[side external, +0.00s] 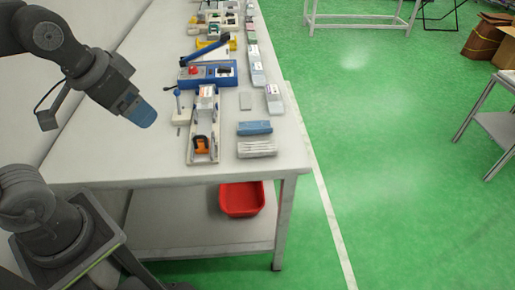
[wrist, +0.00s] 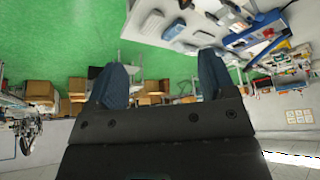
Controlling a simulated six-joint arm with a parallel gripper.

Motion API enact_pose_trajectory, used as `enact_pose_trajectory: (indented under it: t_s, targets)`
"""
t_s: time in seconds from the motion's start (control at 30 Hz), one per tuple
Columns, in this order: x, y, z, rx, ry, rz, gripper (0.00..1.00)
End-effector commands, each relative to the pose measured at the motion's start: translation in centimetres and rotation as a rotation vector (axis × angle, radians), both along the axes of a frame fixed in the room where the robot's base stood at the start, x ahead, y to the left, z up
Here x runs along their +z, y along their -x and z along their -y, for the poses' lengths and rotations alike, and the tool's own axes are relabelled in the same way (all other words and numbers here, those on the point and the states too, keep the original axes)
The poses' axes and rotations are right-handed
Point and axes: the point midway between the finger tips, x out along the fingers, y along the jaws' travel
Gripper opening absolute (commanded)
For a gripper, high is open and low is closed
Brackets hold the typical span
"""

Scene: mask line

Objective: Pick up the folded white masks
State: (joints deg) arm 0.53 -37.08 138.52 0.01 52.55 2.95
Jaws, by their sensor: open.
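A flat stack of folded white masks (side external: 257,149) lies near the front right corner of the white table in the side external view, just in front of a folded blue stack (side external: 254,128). My gripper (side external: 143,115) is up over the left part of the table, well to the left of the masks and apart from them. In the wrist view my gripper (wrist: 163,60) shows two dark blue fingers spread wide with nothing between them. Pale flat items show at the top of the wrist view, but I cannot tell which are the masks.
A long white fixture (side external: 204,140) with an orange clamp stands left of the masks. Behind it is a blue device (side external: 208,74). Small boxes (side external: 274,98) line the table's right side. A red bin (side external: 242,198) sits on the lower shelf. The table's front left is clear.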

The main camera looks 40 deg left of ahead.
Motion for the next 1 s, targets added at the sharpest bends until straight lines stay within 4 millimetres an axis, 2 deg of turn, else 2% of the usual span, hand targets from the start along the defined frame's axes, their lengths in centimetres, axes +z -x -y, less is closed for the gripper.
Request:
enact_pose_trajectory:
  t_s: [0.13,0.3,0.47,0.6,0.8,1.0]
  targets:
    - [0.8,-4.5,0.6,-0.107,-0.04,-0.079,0.77]
    - [0.5,-10.3,1.5,-0.248,-0.084,-0.168,0.77]
    - [-1.5,-15.8,2.6,-0.383,-0.118,-0.251,0.77]
    - [-4.4,-20.3,3.7,-0.503,-0.142,-0.32,0.77]
    - [-9.1,-24.8,5.1,-0.644,-0.162,-0.397,0.77]
    - [-11.6,-26.5,5.8,-0.709,-0.168,-0.432,0.77]
